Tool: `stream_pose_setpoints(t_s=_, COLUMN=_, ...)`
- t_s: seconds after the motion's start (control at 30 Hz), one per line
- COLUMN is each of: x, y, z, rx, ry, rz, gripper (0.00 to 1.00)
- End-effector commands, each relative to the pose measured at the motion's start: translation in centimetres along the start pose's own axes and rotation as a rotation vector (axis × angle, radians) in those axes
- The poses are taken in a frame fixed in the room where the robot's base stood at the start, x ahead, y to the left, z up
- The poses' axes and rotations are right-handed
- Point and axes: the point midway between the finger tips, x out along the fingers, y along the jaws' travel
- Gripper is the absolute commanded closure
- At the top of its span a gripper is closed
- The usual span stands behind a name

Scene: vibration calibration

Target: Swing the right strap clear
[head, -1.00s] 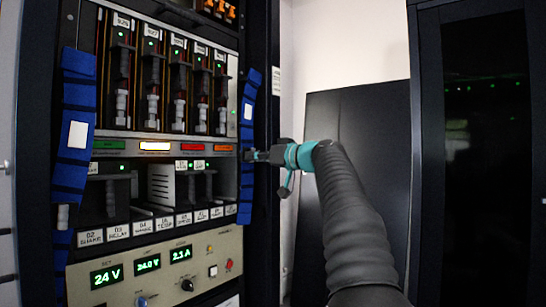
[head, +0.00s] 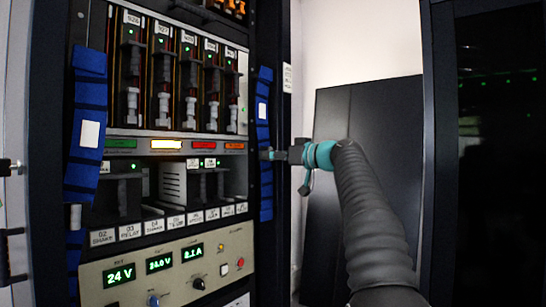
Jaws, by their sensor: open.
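The right strap (head: 264,108) is a blue segmented band with a white label, hanging down the right edge of the rack front. My gripper (head: 268,155) comes from the right with its fingertips at the strap's middle, below the label. The fingers are small in this view, and I cannot tell whether they touch the strap. The jaws are open. A second blue strap (head: 87,165) with a white label hangs along the rack's left edge.
The rack holds upright modules (head: 170,90), a row of coloured indicators, labelled slots and a power panel (head: 165,265) reading 24 V. A dark panel (head: 340,110) leans on the wall behind my arm. A dark cabinet (head: 500,150) stands at the right.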

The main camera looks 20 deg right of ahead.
Motion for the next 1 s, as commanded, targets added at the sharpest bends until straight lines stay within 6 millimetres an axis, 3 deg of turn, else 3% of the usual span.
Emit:
stream_pose_setpoints(t_s=0.27, x=-2.5, y=0.0, z=-0.1, rx=0.000, ry=0.000, rz=0.003, gripper=0.58)
stream_pose_setpoints(t_s=0.7, x=-10.4, y=0.0, z=-0.1, rx=0.000, ry=0.000, rz=0.002, gripper=0.58)
stream_pose_setpoints(t_s=1.0, x=-12.0, y=-0.1, z=0.0, rx=-0.001, ry=0.001, rz=-0.001, gripper=0.58)
